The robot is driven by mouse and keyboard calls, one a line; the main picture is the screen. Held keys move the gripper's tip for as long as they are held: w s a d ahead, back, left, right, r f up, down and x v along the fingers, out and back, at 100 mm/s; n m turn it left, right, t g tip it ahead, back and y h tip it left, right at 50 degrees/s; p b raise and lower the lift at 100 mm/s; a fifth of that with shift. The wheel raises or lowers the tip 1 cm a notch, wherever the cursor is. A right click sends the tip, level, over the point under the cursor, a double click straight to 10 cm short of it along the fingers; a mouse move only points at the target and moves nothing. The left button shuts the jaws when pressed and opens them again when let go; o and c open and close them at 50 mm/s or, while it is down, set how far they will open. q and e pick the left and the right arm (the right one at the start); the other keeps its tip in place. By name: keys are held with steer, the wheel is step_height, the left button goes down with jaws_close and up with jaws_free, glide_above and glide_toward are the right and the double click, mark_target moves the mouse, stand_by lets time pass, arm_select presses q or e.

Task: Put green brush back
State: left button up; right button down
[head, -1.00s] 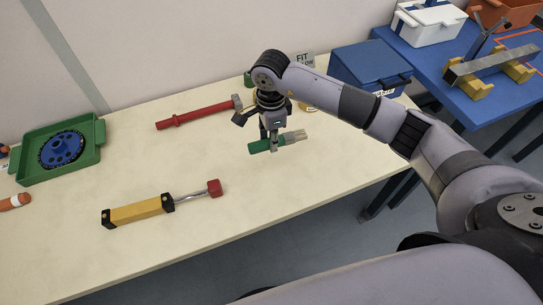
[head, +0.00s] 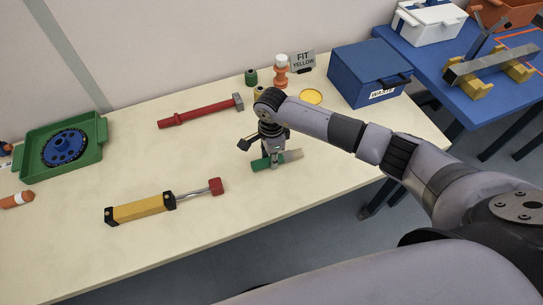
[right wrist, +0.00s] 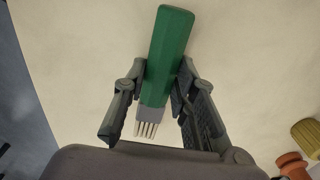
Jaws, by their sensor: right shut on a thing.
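The green brush (head: 262,163) has a green handle and pale bristles. It is in my right gripper (head: 273,160) over the front middle of the cream table (head: 330,170), its bristle end pointing right. Whether it touches the tabletop I cannot tell. In the right wrist view the green brush (right wrist: 166,50) lies between the two fingers of my right gripper (right wrist: 160,85), which are shut on its handle. The bristles point back toward the palm there. My left gripper is not in view.
A yellow-handled tool with a red head (head: 140,210) lies to the left of the brush, and a red hammer (head: 200,112) behind it. A green tray (head: 92,163) with a blue disc (head: 64,148) is at far left.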

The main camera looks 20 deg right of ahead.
steer(key=c, duration=1.3)
jaws_free()
steer(key=shift+f, duration=0.15)
steer(key=shift+w+r, duration=0.15)
steer(key=shift+r, duration=0.2)
steer(key=r+b, duration=0.1)
steer(key=r, duration=0.4)
steer(key=r+b, duration=0.1)
steer(key=r, duration=0.5)
steer(key=s+r+b, duration=0.1)
steer(key=r, duration=0.4)
steer(key=shift+r, duration=0.35)
